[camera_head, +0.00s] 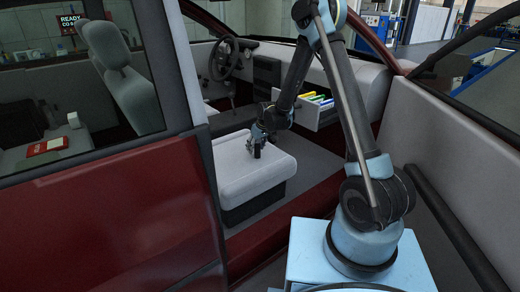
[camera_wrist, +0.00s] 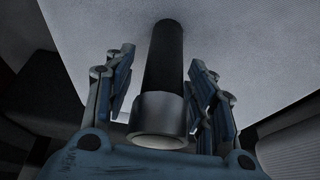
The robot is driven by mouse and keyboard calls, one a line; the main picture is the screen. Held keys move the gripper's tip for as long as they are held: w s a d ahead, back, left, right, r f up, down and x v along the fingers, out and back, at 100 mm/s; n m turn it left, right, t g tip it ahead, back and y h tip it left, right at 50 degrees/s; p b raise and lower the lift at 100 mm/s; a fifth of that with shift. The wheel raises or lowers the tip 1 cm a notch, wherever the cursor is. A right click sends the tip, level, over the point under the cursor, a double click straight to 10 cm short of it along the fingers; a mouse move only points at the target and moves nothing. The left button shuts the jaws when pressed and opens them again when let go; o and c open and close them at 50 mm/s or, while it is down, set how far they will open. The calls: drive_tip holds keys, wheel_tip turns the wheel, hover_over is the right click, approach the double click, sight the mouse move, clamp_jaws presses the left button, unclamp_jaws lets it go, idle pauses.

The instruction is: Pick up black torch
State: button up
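The black torch (camera_wrist: 165,62) is a dark cylinder with a wider grey head (camera_wrist: 159,118). In the wrist view it is in the middle, its head toward the camera and its other end at the light seat surface. My gripper (camera_wrist: 162,88) is open, with one finger on each side of the torch and a visible gap on both sides. In the head view my gripper (camera_head: 256,143) is low over the seat cushion, and the torch (camera_head: 257,151) shows as a small dark upright shape below it.
The grey seat cushion (camera_head: 250,172) lies inside the red car's open doorway. An open glove box (camera_head: 316,112) with coloured items is behind my arm. The steering wheel (camera_head: 222,60) is further back. The door (camera_head: 455,160) stands at the right.

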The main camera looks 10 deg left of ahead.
clamp_jaws()
